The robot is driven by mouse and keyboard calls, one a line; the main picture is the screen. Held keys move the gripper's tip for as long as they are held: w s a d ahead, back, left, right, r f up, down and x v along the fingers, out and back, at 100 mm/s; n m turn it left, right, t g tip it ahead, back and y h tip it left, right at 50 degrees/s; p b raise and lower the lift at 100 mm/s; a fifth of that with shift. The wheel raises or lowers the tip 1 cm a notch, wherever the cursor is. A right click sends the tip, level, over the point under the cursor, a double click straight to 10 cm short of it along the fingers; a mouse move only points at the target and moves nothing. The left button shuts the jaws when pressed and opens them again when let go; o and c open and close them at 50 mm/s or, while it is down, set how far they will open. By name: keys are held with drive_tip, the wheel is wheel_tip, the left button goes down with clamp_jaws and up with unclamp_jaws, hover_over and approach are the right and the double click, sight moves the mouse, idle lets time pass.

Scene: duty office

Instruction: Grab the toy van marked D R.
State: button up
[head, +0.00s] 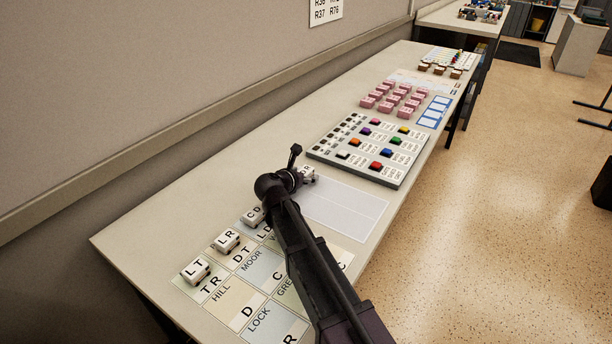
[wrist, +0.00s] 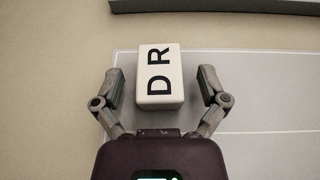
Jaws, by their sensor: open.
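The toy van marked D R (wrist: 158,77) is white with black letters and lies in the wrist view between the two fingers of my gripper (wrist: 163,82). The fingers are spread, with a gap on each side of the van, and do not appear to touch it. In the head view the van (head: 308,174) shows partly, just right of my wrist, on the long table (head: 135,240). The arm hides part of it, and my fingertips cannot be made out there.
Other white vans marked L T (head: 196,270), L R (head: 228,240) and C D (head: 253,215) stand at the left on a lettered card mat (head: 240,300). A panel of coloured buttons (head: 345,160) lies beyond the van. A blank pale sheet (head: 350,210) lies right of it.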

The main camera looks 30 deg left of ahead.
sight(304, 171)
drive_tip(key=shift+c, duration=0.2)
drive_tip(key=c, duration=1.1)
drive_tip(key=shift+r, duration=0.1)
drive_tip(key=shift+c, duration=0.2)
wheel_tip(304, 171, up, 4)
drive_tip(key=p, duration=0.3)
drive_tip(key=shift+f+p, duration=0.25)
drive_tip(key=shift+p, duration=0.1)
drive_tip(key=s+d, duration=0.1)
drive_tip(key=s, duration=0.4)
drive_tip(key=s+d+r+p, duration=0.1)
drive_tip(key=s, duration=0.4)
drive_tip(key=s+d, duration=0.2)
drive_tip(key=s, duration=0.3)
drive_tip(key=shift+s+r, duration=0.15)
drive_tip(key=shift+s, duration=0.1)
